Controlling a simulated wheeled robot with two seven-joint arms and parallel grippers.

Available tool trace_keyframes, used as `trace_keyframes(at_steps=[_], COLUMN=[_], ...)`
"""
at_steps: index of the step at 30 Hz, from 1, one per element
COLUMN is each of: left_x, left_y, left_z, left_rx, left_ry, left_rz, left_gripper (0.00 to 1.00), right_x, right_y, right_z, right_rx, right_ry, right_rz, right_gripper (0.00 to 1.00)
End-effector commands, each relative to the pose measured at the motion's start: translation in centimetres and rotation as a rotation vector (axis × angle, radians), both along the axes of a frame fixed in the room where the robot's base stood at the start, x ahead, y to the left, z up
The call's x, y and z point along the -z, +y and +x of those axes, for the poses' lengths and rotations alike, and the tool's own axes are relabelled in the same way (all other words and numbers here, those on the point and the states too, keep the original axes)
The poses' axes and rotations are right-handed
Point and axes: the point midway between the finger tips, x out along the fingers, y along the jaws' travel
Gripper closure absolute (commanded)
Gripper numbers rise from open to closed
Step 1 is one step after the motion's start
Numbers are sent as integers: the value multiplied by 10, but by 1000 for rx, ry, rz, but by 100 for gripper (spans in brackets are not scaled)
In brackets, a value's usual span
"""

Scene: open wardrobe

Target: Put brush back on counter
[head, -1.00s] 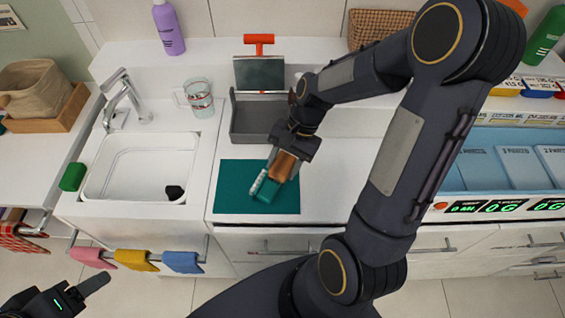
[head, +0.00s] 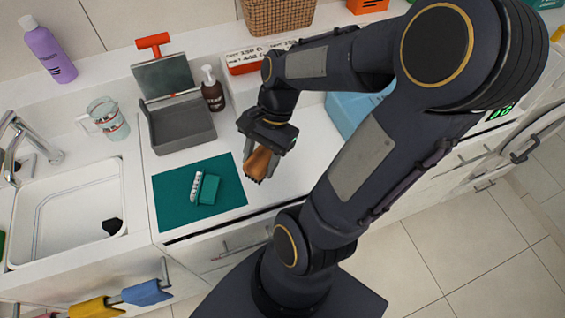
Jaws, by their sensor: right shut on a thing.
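The brush (head: 258,166) has a brown wooden body, with a small dark part at its lower end. My right gripper (head: 262,150) is shut on it, near the right edge of the green mat (head: 229,172). The gripper hides the brush's upper part. I cannot tell whether the brush touches the white counter (head: 306,176). My left gripper is not in view.
A green block (head: 209,189) and a thin white item (head: 196,186) lie on the mat. The sink (head: 72,203) is at left.

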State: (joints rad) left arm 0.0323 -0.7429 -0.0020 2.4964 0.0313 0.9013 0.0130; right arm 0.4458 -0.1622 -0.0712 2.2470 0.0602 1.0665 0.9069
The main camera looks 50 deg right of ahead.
Motion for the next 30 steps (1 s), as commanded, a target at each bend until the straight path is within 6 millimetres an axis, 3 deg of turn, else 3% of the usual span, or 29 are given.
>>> trace_keyframes(at_steps=[4,10,14,22,30], left_x=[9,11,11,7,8], left_y=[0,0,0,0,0], left_z=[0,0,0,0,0], left_rx=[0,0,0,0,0], left_ry=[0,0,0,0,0], left_rz=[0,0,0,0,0], left_gripper=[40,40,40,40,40], right_x=[-4,-5,4,34,79], right_y=[-3,-4,-20,-75,-106], right_z=[-35,-53,-44,-6,16], right_rx=[160,254,263,261,260], right_ry=[37,69,78,79,73], right_rz=[-9,-10,-9,-9,-10], right_gripper=[73,73,73,73,73])
